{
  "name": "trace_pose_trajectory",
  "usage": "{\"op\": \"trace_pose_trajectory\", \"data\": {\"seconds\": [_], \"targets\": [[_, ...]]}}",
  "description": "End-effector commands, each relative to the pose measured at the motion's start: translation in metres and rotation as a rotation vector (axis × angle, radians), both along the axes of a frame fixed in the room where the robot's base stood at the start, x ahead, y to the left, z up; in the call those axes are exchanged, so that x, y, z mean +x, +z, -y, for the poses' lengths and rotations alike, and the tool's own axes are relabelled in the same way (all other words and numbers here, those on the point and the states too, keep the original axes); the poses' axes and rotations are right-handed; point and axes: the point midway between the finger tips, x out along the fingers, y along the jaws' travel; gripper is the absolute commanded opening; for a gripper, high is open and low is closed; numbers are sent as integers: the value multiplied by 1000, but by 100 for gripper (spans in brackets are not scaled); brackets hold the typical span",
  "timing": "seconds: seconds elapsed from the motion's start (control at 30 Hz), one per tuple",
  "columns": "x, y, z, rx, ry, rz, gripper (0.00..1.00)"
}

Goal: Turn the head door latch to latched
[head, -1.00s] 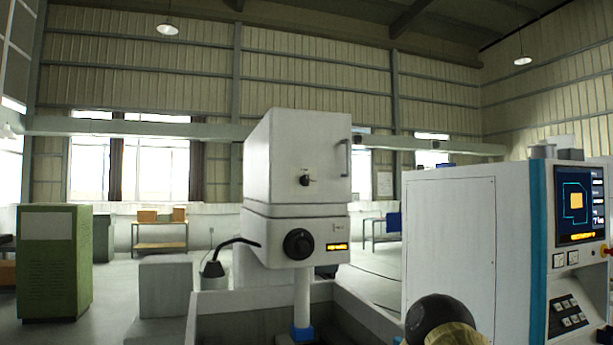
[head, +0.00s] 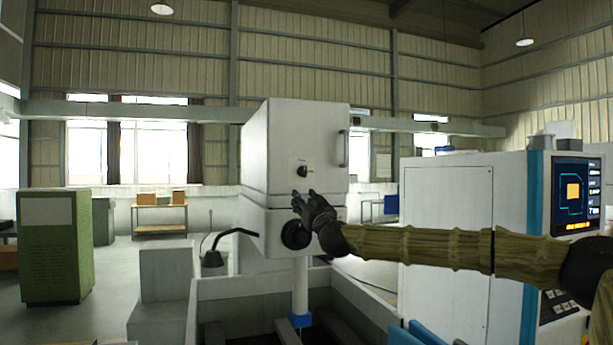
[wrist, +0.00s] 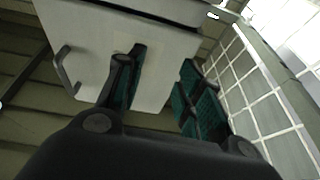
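The head door latch (head: 303,171) is a small black knob on a pale plate, low on the front of the white machine head door (head: 285,140). It shows in the head view, but the lettering beside it is too small to read. My gripper (head: 303,195) is just below the latch in that view, in front of the seam above the large black dial (head: 296,235). In the wrist view my gripper (wrist: 163,62) has its two green-padded fingers apart with nothing between them. The door face (wrist: 100,30) is ahead there; the latch is not clearly visible, the left finger covering part of its plate.
A door handle (head: 343,149) is on the door's right side and shows in the wrist view (wrist: 64,72). A bent black lamp arm (head: 237,233) is left of the head. The control cabinet (head: 445,210) stands to the right. Below is an open tank (head: 240,284).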

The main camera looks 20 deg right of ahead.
Motion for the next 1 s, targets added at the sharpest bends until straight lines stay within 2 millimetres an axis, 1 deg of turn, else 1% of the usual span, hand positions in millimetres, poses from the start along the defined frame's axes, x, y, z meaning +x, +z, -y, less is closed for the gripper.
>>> {"op": "trace_pose_trajectory", "data": {"seconds": [0.03, 0.1, 0.2, 0.37, 1.0], "targets": [[-2, 19, 14, 3, -19, 22, 37], [-5, 37, 26, 4, -35, 44, 37], [-7, 50, 35, 4, -48, 60, 37], [2, 57, 36, 4, -51, 63, 37], [73, 87, 32, 4, -49, 61, 37]]}}
